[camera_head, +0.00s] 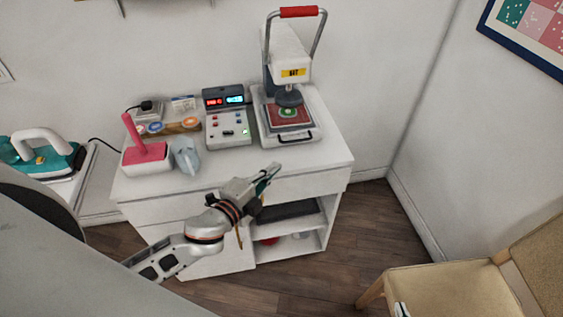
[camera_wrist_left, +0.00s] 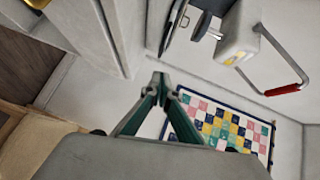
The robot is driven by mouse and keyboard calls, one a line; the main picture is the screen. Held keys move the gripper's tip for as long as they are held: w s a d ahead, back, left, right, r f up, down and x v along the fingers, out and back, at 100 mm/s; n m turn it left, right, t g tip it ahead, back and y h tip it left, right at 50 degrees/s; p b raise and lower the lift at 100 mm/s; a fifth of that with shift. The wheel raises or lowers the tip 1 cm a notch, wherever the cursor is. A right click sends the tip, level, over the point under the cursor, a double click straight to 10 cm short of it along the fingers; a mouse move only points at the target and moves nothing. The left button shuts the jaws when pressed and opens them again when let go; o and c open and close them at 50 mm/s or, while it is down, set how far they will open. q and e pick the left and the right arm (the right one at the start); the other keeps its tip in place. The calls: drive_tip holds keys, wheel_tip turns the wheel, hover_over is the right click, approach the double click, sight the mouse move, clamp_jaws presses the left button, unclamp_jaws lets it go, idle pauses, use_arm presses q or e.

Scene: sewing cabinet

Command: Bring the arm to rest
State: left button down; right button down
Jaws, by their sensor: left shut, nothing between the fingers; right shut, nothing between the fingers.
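My left arm comes in from the lower left in the head view. Its gripper (camera_head: 270,174) is in front of the white cabinet (camera_head: 320,160), near the front edge of its top, and points up and to the right. In the left wrist view the green fingers (camera_wrist_left: 160,82) meet at their tips, shut and empty. Only a small tip of my right gripper (camera_head: 402,309) shows at the bottom edge of the head view, in front of the chair seat; it is shut and holds nothing.
A heat press (camera_head: 290,70), a control box (camera_head: 228,118) and a pink-handled tool (camera_head: 147,155) stand on the cabinet. An iron (camera_head: 42,155) is at the left. A chair (camera_head: 450,290) stands at the lower right, with open floor between it and the cabinet.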

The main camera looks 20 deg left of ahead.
use_arm(q)
drive_tip(key=shift+v, duration=0.95)
drive_tip(key=s+d+f+n+g, duration=0.1)
drive_tip(key=s+f+n+g, duration=0.1)
drive_tip(key=s+f+n, duration=0.5)
drive_tip(key=s+d+f+n+g, duration=0.1)
drive_tip(key=s+f+n+g, duration=0.2)
drive_tip(key=s+f+n, duration=0.4)
wheel_tip(320, 180, down, 5)
drive_tip(key=shift+s+d+f, duration=0.25)
drive_tip(key=shift+s+d, duration=0.05)
drive_tip(key=shift+s, duration=0.35)
